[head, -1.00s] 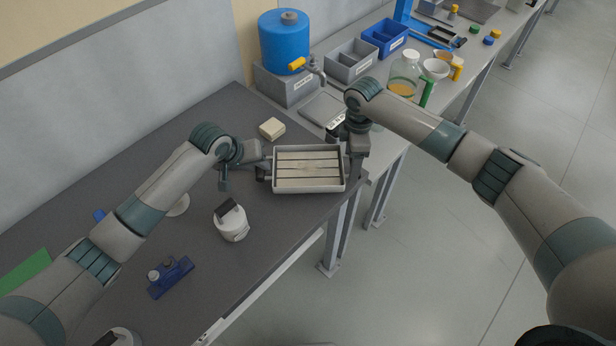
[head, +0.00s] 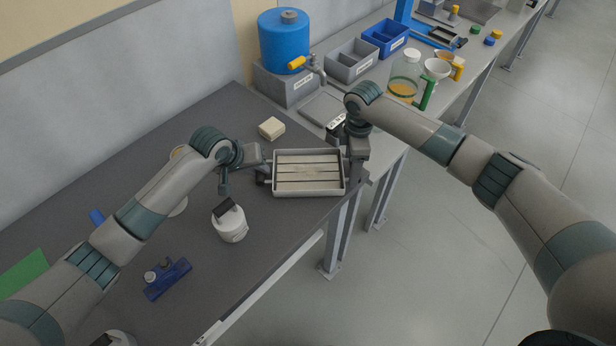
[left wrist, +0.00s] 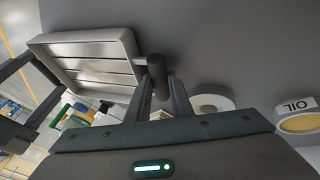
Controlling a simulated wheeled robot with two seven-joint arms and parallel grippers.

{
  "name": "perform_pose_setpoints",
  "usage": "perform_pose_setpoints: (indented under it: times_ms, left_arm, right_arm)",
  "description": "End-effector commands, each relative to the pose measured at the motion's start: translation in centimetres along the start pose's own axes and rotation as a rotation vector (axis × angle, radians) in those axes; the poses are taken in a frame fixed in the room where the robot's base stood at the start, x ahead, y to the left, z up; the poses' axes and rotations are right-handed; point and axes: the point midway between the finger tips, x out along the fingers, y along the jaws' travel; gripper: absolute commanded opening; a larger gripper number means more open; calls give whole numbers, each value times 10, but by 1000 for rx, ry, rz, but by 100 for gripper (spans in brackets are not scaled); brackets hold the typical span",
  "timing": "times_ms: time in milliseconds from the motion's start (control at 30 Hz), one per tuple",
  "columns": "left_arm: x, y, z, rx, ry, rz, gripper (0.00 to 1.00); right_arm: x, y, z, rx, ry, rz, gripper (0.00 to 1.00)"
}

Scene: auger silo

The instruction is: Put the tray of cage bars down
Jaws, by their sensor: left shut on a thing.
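The tray (head: 308,193) is a shallow pale grey box with several flat bars (head: 307,171) lying side by side in it. It is level at the right edge of the dark bench; I cannot tell whether its base touches the top. My left gripper (head: 264,170) is shut on the handle at the tray's left end. The left wrist view shows the dark round handle (left wrist: 157,73) between the fingers and the tray (left wrist: 125,42) beyond. My right gripper (head: 354,172) points down at the tray's right end; its fingers are mostly hidden.
A cream block (head: 271,128) lies behind the tray. A white canister with a black top (head: 230,224) stands in front of my left gripper. A blue holder (head: 167,279) is nearer. A blue drum (head: 284,42) stands at the back. The bench's front edge runs close to the tray.

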Motion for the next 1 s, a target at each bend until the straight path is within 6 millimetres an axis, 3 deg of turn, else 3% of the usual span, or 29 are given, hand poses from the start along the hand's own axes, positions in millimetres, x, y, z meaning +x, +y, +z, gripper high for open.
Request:
perform_pose_setpoints:
  times_ms: [300, 333, 400, 1000]
  left_arm:
    - [3, -1, -1, 0, 7, 3, 0]
    - [6, -3, 2, 0, 1, -1, 22]
    - [5, -3, 2, 0, 1, -1, 39]
    - [-4, 0, 2, 1, 1, 5, 39]
  right_arm:
    - [4, 2, 0, 0, 1, 3, 4]
    - [7, 0, 1, 0, -1, -1, 69]
    - [6, 0, 1, 0, -1, 0, 85]
    - [6, 0, 0, 0, 0, 0, 85]
